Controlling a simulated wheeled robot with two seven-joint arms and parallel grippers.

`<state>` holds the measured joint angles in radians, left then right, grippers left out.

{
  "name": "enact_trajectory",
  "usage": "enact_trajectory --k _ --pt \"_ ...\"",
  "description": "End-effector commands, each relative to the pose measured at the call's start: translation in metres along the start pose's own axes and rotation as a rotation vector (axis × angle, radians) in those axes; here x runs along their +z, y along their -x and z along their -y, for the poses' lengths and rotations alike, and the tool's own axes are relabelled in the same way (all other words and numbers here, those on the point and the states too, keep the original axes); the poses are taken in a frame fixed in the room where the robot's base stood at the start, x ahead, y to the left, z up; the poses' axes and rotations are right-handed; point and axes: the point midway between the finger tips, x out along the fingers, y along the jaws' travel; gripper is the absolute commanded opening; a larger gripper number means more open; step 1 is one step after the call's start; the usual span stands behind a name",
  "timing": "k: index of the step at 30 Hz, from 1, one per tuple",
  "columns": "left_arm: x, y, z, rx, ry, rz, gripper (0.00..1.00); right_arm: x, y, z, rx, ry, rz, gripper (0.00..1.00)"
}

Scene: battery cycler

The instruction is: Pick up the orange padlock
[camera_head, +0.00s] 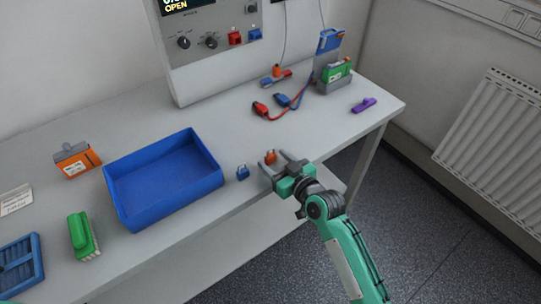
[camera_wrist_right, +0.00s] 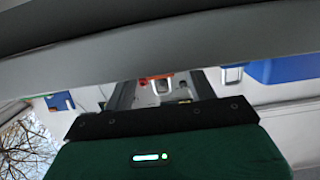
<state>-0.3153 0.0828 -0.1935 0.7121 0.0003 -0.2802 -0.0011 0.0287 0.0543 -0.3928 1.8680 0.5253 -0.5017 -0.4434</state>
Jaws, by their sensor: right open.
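The small orange padlock (camera_head: 270,157) stands near the front edge of the table, to the right of a blue padlock (camera_head: 243,172). My right gripper (camera_head: 274,162) is open, with its fingertips right at the orange padlock. I cannot tell whether the fingers touch it. In the right wrist view, the two fingers (camera_wrist_right: 162,90) stand apart with a small orange and silver shape between them, partly hidden by the gripper and a grey bar in front. My left gripper is out of view.
A blue tray (camera_head: 213,182) stands left of the padlocks. Red and blue cables (camera_head: 297,98) and a green-and-grey device (camera_head: 337,72) lie farther back. A purple clip (camera_head: 363,105) is near the right edge.

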Motion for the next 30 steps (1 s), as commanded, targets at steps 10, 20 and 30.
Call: enact_trajectory --k 10,20,30 --pt "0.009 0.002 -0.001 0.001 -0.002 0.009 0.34 0.000 -0.027 0.000 0.000 0.000 -0.001 0.56" --pt "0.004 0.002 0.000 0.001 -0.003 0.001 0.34 0.000 -0.027 0.000 0.001 0.001 0.000 0.21" --pt "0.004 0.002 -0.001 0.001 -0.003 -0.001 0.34 -0.001 -0.026 0.000 0.001 0.001 -0.001 0.06"
